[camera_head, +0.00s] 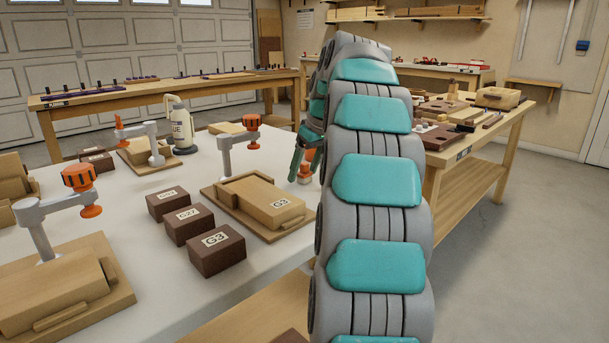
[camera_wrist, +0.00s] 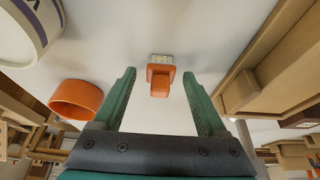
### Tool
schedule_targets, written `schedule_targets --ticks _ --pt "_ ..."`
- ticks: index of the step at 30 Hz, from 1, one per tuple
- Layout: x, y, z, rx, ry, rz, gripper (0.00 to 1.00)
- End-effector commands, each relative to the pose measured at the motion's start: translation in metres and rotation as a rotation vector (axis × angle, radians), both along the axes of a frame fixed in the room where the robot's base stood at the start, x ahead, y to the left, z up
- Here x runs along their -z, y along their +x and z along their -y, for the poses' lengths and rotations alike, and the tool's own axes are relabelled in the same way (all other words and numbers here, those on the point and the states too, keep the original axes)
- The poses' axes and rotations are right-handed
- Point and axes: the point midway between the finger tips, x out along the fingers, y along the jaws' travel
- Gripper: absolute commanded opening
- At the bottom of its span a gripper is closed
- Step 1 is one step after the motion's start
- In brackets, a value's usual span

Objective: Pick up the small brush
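The small brush (camera_wrist: 159,86) shows in the wrist view as a small orange block with a pale, bristle-like end. It appears between the tips of my two green fingers, with a gap on each side. My gripper (camera_wrist: 159,73) is open and holds nothing. In the head view my gripper (camera_head: 308,160) is over the right edge area of the white table, partly hidden by my arm. A small orange piece (camera_head: 305,172) shows just under the fingers there; I cannot tell for sure that it is the brush.
Dark blocks (camera_head: 187,223) and a glue bottle (camera_head: 181,126) stand further left. The wrist view shows an orange ring (camera_wrist: 76,99) and wooden edge (camera_wrist: 240,75) beside the fingers.

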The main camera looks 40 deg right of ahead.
Motion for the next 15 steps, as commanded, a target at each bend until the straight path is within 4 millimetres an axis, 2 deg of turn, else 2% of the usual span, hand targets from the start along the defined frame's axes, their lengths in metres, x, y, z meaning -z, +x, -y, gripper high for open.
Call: schedule_targets --ticks 2,15 --pt "0.0000 0.0001 0.0000 0.000 0.000 0.000 0.65" --pt "-0.0003 0.0001 0.0000 0.000 0.000 0.000 0.15"
